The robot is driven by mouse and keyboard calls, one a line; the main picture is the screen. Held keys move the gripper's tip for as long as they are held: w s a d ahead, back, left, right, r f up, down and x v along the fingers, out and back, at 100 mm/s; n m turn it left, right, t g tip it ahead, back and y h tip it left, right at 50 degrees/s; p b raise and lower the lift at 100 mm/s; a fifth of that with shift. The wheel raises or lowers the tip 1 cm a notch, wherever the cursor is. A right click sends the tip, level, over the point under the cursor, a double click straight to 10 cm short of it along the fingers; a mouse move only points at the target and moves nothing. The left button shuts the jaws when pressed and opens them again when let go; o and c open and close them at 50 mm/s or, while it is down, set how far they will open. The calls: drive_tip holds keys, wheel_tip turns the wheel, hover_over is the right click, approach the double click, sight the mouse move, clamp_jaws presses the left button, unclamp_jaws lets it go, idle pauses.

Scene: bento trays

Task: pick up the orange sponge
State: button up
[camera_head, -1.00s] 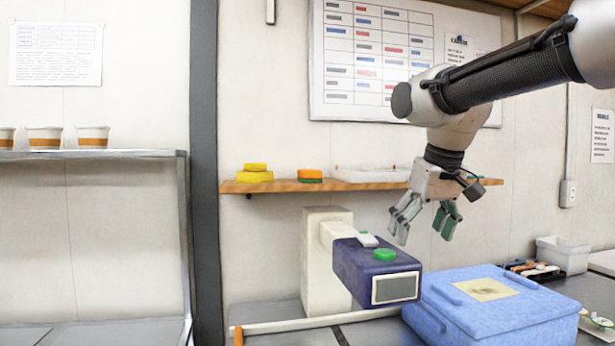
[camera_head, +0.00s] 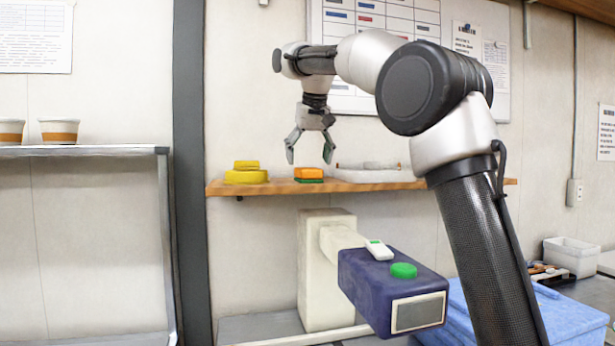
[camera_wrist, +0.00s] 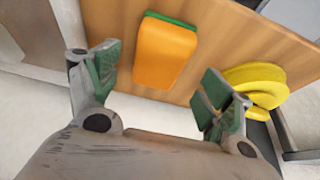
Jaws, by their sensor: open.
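The orange sponge (camera_head: 309,173) has a green underside and lies on the wooden wall shelf (camera_head: 390,186). In the wrist view the orange sponge (camera_wrist: 164,52) shows its orange face and a green edge, between and beyond my fingers. My gripper (camera_head: 309,157) is open and points down just above the sponge, apart from it. In the wrist view my gripper (camera_wrist: 160,88) has its green-padded fingers spread wide with nothing between them.
Below the shelf is a purple machine head (camera_head: 375,285) with a green button (camera_head: 403,271). A side shelf with cups (camera_head: 58,131) stands at left.

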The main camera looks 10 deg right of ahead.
drive_tip(key=x, duration=0.4)
drive_tip(key=shift+s+d+f, duration=0.1)
drive_tip(key=shift+s+f, duration=0.05)
drive_tip(key=c, duration=0.9)
wheel_tip(320, 180, up, 10)
drive_tip(key=shift+r, duration=0.1)
drive_tip(key=shift+o, duration=1.4)
drive_tip(key=c, duration=0.4)
